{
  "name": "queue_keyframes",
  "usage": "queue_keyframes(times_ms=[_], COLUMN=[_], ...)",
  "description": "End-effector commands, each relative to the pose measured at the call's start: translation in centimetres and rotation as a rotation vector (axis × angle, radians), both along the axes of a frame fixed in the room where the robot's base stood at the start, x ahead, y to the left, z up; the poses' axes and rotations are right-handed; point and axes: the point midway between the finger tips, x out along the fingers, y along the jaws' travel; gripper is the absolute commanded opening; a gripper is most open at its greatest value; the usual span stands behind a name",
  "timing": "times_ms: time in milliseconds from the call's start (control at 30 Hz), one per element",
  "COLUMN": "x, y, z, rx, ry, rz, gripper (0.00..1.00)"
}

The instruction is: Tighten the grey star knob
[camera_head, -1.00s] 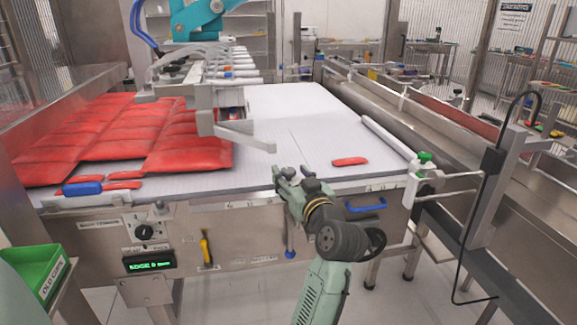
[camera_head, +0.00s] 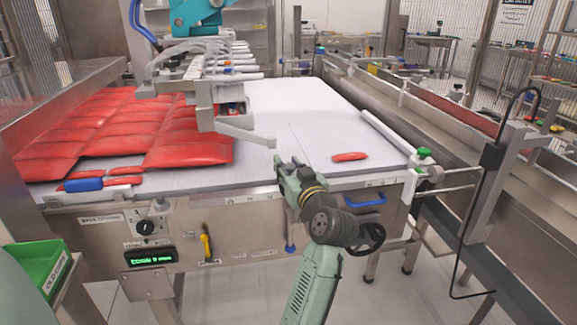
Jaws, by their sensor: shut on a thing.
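My gripper (camera_head: 288,163) is at the front edge of the white-topped picking table, right of its middle. It is seen from behind, so its wrist and body cover most of what lies between the fingers. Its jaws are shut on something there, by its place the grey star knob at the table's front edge. The knob itself is hidden, and I cannot make out its shape or how far it is turned.
A red pouch (camera_head: 350,156) lies on the table (camera_head: 300,110) just right of my gripper. A blue handle (camera_head: 366,199), a black handwheel (camera_head: 369,238) and a green-topped post (camera_head: 424,154) are close on the right. Red pouches (camera_head: 110,130) fill the left.

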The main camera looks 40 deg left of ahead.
Motion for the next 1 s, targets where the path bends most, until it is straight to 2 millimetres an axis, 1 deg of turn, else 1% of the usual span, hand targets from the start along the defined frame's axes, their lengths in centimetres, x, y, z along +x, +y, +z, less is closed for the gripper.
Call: queue_keyframes(times_ms=[33, 267, 467, 800, 1000], x=[-0.01, -0.01, -0.02, -0.10, -0.08], y=[-0.01, -0.01, 0.07, 0.20, 0.16], z=[-0.01, -0.01, -0.15, -0.20, -0.15], rx=[0.000, 0.000, -0.006, -0.007, -0.004], ry=[0.000, 0.000, 0.001, 0.003, 0.002], rz=[0.000, 0.000, -0.039, -0.281, -0.374], gripper=[0.17, 0.02, 0.02, 0.02, 0.02])
